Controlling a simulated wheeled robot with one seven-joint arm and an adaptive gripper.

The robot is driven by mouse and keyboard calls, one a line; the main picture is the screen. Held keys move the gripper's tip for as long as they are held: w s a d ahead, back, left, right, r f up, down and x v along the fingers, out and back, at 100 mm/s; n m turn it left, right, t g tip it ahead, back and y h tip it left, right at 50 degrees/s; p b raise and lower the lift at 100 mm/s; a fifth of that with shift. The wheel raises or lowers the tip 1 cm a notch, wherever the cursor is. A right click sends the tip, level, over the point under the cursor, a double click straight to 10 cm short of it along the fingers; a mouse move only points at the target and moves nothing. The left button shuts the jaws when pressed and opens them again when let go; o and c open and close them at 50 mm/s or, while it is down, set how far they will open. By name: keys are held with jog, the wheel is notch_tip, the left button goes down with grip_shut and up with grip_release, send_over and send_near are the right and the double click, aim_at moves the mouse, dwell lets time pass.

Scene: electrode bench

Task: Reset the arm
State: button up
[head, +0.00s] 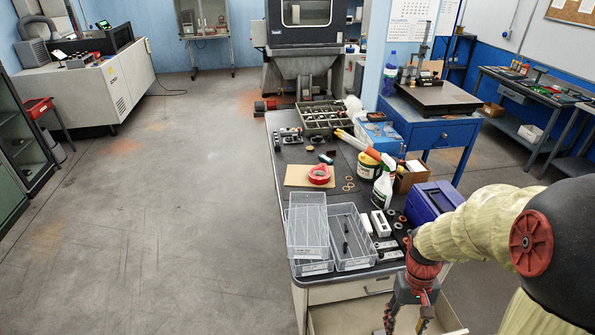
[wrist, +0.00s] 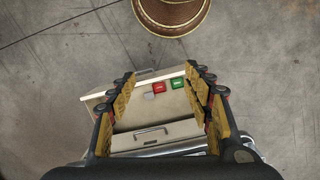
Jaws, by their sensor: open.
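A small pale grey piece (wrist: 150,97), which looks like the grey pad, lies on a cream surface between my fingers in the wrist view. A red piece (wrist: 159,87) and a green piece (wrist: 178,83) lie beside it. My gripper (wrist: 160,76) is open, with its yellow-faced fingers apart on either side of these pieces and nothing held between them. In the head view my gripper (head: 406,322) points down by the pulled-out drawer (head: 350,321) at the bench's near end. The grey pad cannot be made out in the head view.
The bench top (head: 293,160) holds clear plastic trays (head: 308,225), a red tape roll (head: 319,174), a spray bottle (head: 384,185) and a blue box (head: 433,200). A round brown object (wrist: 170,14) stands on the floor beyond the drawer. The floor at left is clear.

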jog(key=s+a+r+t+b, duration=0.2)
jog(key=s+a+r+t, duration=0.1)
jog(key=a+r, duration=0.3)
jog(key=s+a+r+n+t+b, duration=0.1)
jog(key=s+a+r+t+b, duration=0.1)
jog(key=a+r, duration=0.4)
notch_tip(320, 180, up, 6)
jog(key=t+b, duration=0.1)
jog(key=t, duration=0.1)
jog(key=shift+s+f+n+t, duration=0.25)
jog(key=shift+s+n+t, duration=0.05)
jog(key=shift+s, duration=0.1)
jog(key=shift+c, duration=0.5)
